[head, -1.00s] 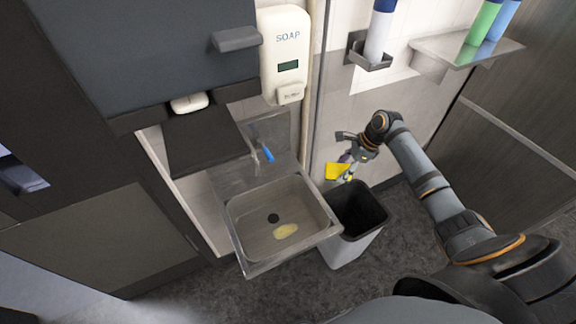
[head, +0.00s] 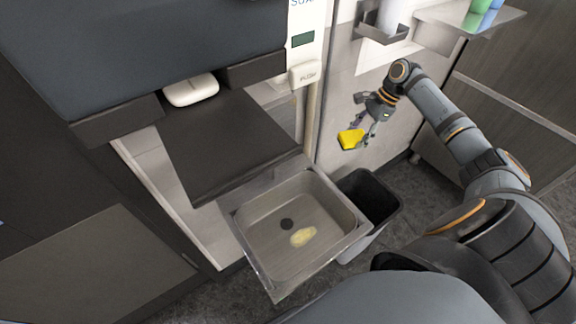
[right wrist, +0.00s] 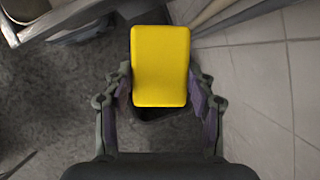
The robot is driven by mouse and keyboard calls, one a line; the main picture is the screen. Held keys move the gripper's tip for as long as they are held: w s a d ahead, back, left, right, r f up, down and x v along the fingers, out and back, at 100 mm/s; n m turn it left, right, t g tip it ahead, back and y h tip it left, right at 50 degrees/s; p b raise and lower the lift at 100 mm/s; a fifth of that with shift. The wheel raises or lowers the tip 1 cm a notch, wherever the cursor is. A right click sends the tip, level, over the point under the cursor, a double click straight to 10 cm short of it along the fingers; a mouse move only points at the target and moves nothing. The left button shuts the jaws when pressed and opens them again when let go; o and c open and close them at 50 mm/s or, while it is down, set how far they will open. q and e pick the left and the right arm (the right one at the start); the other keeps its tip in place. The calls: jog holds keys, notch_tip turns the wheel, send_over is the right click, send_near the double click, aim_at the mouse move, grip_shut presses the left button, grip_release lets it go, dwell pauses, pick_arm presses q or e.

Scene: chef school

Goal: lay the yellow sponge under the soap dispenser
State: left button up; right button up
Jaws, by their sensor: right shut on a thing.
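The yellow sponge (head: 351,139) is a small bright block held in my right gripper (head: 366,127), in the air near the tiled wall and above the bin. In the right wrist view the sponge (right wrist: 160,66) sits between the two fingers of the gripper (right wrist: 160,95). The white soap dispenser (head: 303,42) hangs on the wall at the top, cut off by the frame edge, with a PUSH bar at its lower end. The sponge is right of the dispenser and lower in the picture. My left gripper is not in view.
A dark bin (head: 385,225) stands right of the sink.

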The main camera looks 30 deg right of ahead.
jog(key=shift+w+a+f+b, duration=0.15)
jog(key=shift+f+b, duration=0.1)
jog(key=shift+f, duration=0.2)
jog(key=shift+w+f+b, duration=0.15)
jog(key=shift+f+b, duration=0.05)
jog(key=shift+f, duration=0.25)
jog(key=shift+w+a, duration=0.15)
jog(key=shift+w+a+r, duration=0.1)
jog(key=shift+a, duration=0.2)
jog(key=w+a+p, duration=0.1)
jog(key=a, duration=0.4)
jog(key=w+a+p, duration=0.1)
jog(key=w+a, duration=0.1)
jog(key=a, duration=0.4)
jog(key=w+a+p, duration=0.1)
jog(key=w+a, duration=0.1)
jog(key=a, duration=0.3)
jog(key=shift+w+a, duration=0.1)
jog(key=shift+a, duration=0.1)
jog(key=shift+f, duration=1.8)
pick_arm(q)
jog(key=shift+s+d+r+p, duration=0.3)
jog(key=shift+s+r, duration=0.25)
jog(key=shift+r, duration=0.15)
pick_arm(e)
jog(key=o, duration=1)
jog(key=shift+o, duration=0.2)
